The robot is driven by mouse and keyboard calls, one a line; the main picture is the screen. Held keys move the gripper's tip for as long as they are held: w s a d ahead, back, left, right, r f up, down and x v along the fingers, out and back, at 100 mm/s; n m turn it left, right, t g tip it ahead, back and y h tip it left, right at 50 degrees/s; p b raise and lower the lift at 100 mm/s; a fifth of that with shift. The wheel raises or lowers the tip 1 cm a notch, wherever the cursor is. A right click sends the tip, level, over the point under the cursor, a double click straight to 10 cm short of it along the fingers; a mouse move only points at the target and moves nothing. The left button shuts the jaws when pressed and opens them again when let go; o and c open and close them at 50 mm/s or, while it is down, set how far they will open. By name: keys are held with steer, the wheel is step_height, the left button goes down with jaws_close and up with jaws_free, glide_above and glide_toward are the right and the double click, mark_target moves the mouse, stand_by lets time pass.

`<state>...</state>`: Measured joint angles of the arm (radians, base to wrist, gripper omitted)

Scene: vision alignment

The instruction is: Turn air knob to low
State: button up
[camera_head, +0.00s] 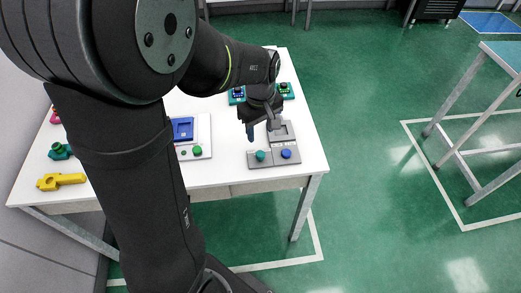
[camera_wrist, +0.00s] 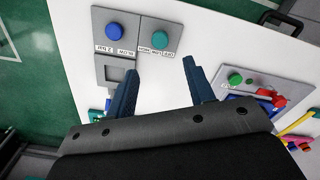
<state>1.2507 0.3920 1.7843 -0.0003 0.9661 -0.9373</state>
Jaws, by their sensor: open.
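A grey control panel (camera_head: 252,162) lies near the table's right front corner, with a teal knob (camera_head: 260,155) and a blue knob (camera_head: 286,154). In the wrist view, the teal knob (camera_wrist: 160,40) has a label (camera_wrist: 160,52) that seems to read off, low and high. I cannot tell which way either knob points. My gripper (camera_head: 261,127) is open and empty above the panel, behind the knobs. In the wrist view its fingers (camera_wrist: 158,78) are spread, apart from both knobs.
A yellow part (camera_head: 62,181) and a dark teal part (camera_head: 60,151) lie further left. Two small teal devices (camera_head: 285,90) sit behind my gripper.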

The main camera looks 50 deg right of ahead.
mark_target(260, 154)
step_height(260, 154, down, 10)
steer(key=shift+f, duration=0.15)
stand_by(0.3)
steer(key=c, duration=1)
steer(key=shift+m, duration=0.4)
steer(key=m, duration=0.5)
steer(key=shift+m, duration=0.4)
steer(key=o, duration=1)
